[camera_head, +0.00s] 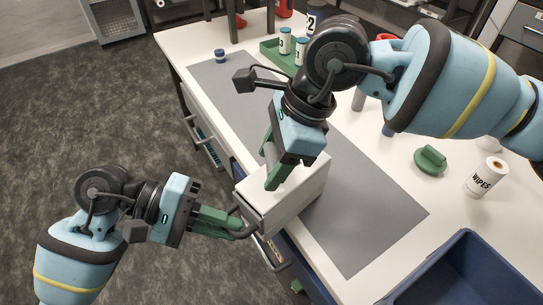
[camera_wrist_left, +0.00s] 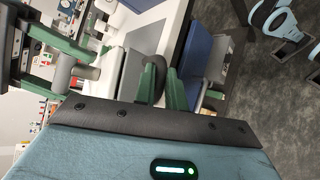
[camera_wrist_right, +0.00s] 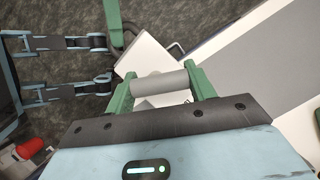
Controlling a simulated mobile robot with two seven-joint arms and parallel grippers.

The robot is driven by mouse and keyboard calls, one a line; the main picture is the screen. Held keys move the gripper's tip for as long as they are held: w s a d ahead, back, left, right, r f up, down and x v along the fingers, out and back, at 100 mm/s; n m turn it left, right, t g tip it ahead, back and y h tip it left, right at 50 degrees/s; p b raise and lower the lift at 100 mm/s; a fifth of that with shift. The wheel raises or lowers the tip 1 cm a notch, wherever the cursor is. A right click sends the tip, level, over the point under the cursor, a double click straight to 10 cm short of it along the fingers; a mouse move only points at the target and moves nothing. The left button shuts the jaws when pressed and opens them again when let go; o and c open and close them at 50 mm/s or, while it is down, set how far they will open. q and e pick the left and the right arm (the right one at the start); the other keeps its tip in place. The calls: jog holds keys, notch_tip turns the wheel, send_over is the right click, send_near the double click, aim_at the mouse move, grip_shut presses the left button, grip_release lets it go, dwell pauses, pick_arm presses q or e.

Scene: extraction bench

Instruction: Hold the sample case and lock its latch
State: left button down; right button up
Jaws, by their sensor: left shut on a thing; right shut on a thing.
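The white sample case (camera_head: 305,188) sits at the front edge of the bench, on the grey mat. My left gripper (camera_head: 230,224) is shut on the dark curved handle (camera_wrist_left: 154,78) at the case's near left end. My right gripper (camera_head: 272,166) comes from above and is shut on a grey cylindrical grip (camera_wrist_right: 160,82) over the case top. That grip also shows in the left wrist view (camera_wrist_left: 75,74). The right fingers partly cover the case, and I cannot make out the latch's position.
The grey mat (camera_head: 355,225) is bare to the right. A blue bin (camera_head: 465,262) stands at the lower right. A green round object (camera_head: 431,160) and a wipes roll (camera_head: 487,178) stand at right. A green tray (camera_head: 272,48) with labelled jars lies behind; a small blue-capped jar (camera_head: 220,55) is far left.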

jog(key=m+t, duration=0.1)
jog(key=m, duration=0.1)
jog(key=m+t, duration=0.1)
jog(key=m, duration=0.2)
jog(key=shift+d+m, duration=0.2)
jog(key=shift+m, duration=0.1)
jog(key=m+t, duration=0.1)
jog(key=m, duration=0.1)
jog(key=m+t+h, duration=0.1)
jog(key=m, duration=0.2)
jog(key=shift+s+d, duration=0.1)
jog(key=shift+d, duration=0.05)
jog(key=shift+m, duration=0.4)
jog(key=o, duration=1)
jog(key=v, duration=1.2)
pick_arm(q)
jog(key=c, duration=1.4)
grip_release()
jog(key=shift+o, duration=0.2)
